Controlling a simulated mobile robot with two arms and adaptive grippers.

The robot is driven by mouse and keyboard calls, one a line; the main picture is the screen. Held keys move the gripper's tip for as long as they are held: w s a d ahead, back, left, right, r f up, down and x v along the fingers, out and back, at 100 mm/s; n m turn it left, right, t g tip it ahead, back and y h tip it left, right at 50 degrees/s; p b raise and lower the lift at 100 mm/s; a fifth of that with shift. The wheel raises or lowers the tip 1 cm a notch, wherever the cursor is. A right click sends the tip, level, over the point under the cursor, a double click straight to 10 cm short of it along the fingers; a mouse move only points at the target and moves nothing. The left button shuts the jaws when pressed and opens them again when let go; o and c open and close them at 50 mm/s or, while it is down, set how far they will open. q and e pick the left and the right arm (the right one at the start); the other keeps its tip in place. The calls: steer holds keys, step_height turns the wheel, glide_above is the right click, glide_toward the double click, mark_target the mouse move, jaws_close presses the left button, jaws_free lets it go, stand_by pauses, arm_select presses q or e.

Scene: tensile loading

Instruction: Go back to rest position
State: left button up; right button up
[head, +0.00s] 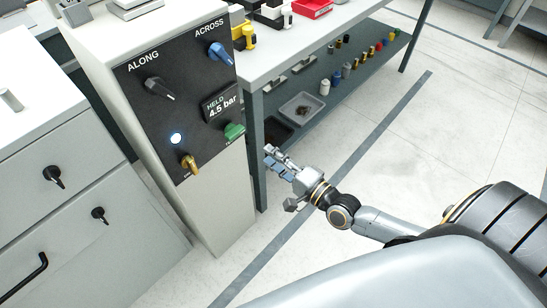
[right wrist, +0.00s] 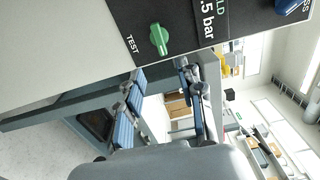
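My right gripper (head: 270,158) is in front of the table's near leg, just right of the control cabinet's lower front. In the right wrist view its two blue-padded fingers (right wrist: 160,76) stand apart with nothing held between them. The control panel (head: 190,105) has ALONG and ACROSS knobs and a display reading HELD 4.5 bar. Its green knob (head: 234,131) is up and left of the gripper, apart from it. The knob also shows beside the word TEST in the right wrist view (right wrist: 158,39). My left gripper is not in view.
The table (head: 262,62) has a lower shelf (head: 322,105) with a grey tray (head: 301,107) and several small cylinders. A red bin (head: 312,8) stands on top. A drawer cabinet (head: 62,190) is at left. Open floor (head: 400,150) lies right of the table.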

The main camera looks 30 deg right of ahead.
stand_by(0.3)
steer(key=s+d+f+n+g+h+p, duration=0.1)
steer(key=s+d+f+n+g+h, duration=0.2)
steer(key=f, duration=0.7)
steer(key=s+d+f+n+g, duration=0.1)
steer(key=s+f+n+g, duration=0.3)
steer(key=f, duration=0.6)
steer(key=s+d+f+n+g+h+p, duration=0.15)
steer(key=s+f, duration=0.25)
steer(key=f, duration=0.6)
steer(key=s+a+f+n+g, duration=0.1)
steer(key=s+f, duration=0.3)
steer(key=s, duration=0.5)
steer(key=s+a+f+n+g+h, duration=0.1)
steer(key=s+f+n+g, duration=0.3)
steer(key=s, duration=0.5)
steer(key=s+a+f+n+g+p, duration=0.1)
steer(key=s+a+f+n+g, duration=0.1)
steer(key=s+f, duration=0.4)
steer(key=s+n, duration=0.1)
steer(key=s, duration=0.3)
steer(key=shift+h, duration=0.35)
